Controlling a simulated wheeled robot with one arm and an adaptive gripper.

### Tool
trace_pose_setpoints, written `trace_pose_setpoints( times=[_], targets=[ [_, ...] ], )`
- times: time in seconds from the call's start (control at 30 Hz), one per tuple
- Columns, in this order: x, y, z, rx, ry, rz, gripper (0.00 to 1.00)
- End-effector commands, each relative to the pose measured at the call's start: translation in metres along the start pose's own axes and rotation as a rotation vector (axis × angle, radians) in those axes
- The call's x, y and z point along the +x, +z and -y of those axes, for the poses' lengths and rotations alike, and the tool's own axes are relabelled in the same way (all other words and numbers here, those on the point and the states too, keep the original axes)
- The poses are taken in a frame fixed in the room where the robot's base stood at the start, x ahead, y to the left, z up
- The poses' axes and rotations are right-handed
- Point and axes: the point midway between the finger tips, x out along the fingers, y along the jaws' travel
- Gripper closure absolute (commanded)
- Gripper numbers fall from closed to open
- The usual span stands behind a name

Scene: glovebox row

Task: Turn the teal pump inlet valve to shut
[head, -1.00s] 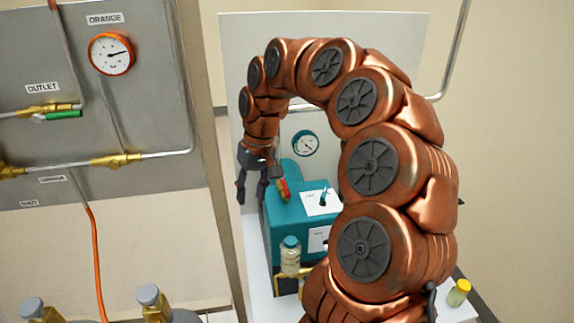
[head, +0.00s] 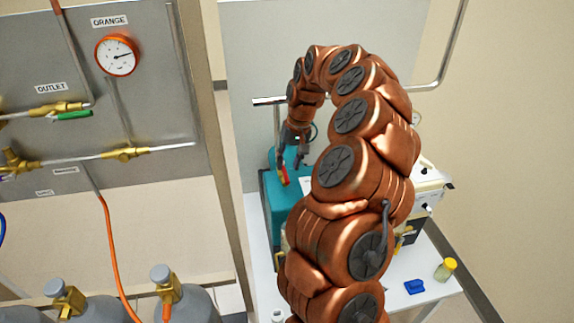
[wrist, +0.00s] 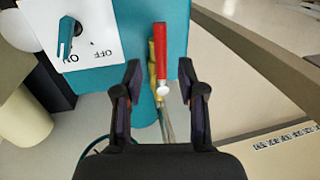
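The teal pump (head: 283,214) stands on a white bench, partly hidden behind my arm in the head view. Its inlet valve has a red lever (wrist: 161,55) on a brass body (wrist: 152,70), with a pale round end on the lever. The lever also shows in the head view (head: 284,175). My gripper (wrist: 160,70) is open, with one dark finger to each side of the lever's near end. Gaps show between lever and fingers; their depth relation is hard to judge. In the head view my gripper (head: 290,160) is right by the lever.
A white plate with a teal switch (wrist: 66,38), marked OFF, is on the pump left of the valve. A grey panel (head: 150,95) with an orange gauge (head: 116,55) stands at left. A yellow-capped jar (head: 446,270) and a blue item (head: 414,287) sit on the bench (head: 390,300).

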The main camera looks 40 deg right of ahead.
Motion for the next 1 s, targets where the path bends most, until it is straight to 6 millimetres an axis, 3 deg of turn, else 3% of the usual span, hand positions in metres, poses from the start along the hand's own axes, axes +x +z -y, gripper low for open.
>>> trace_pose_setpoints(
  times=[0.23,0.6,1.0],
  targets=[
    [0.023,0.001,0.001,0.001,-0.001,0.001,0.60],
    [0.028,0.000,0.001,0.000,-0.002,0.000,0.61],
    [0.028,0.000,0.001,0.000,-0.001,0.000,1.00]
  ],
)
